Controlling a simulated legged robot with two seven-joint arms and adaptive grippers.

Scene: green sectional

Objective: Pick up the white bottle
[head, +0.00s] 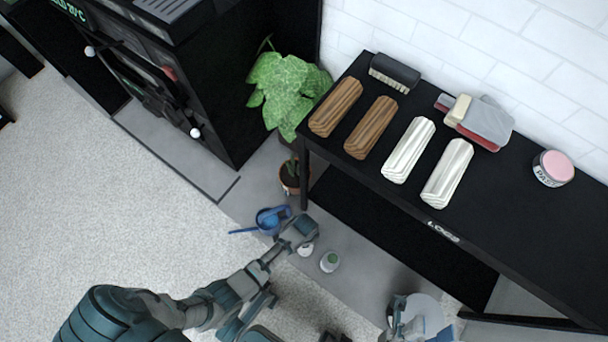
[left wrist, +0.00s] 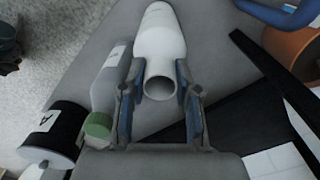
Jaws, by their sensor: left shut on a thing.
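The white bottle (left wrist: 160,38) lies between the fingers of my left gripper (left wrist: 160,76) in the left wrist view, its open round mouth towards the camera. The fingers are shut on it from both sides. In the head view a small part of the white bottle (head: 305,250) shows beside the left gripper's housing, which hides the rest. My right gripper (head: 417,325) is at the bottom edge of the head view, with its blue-padded fingers apart and partly cut off.
A green-capped bottle (head: 330,262) stands close beside the white bottle. A blue watering can (head: 270,219) and a potted plant (head: 290,176) are near. The left wrist view also shows a black-and-white container (left wrist: 55,130). A black table (head: 470,220) holds wood and white blocks.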

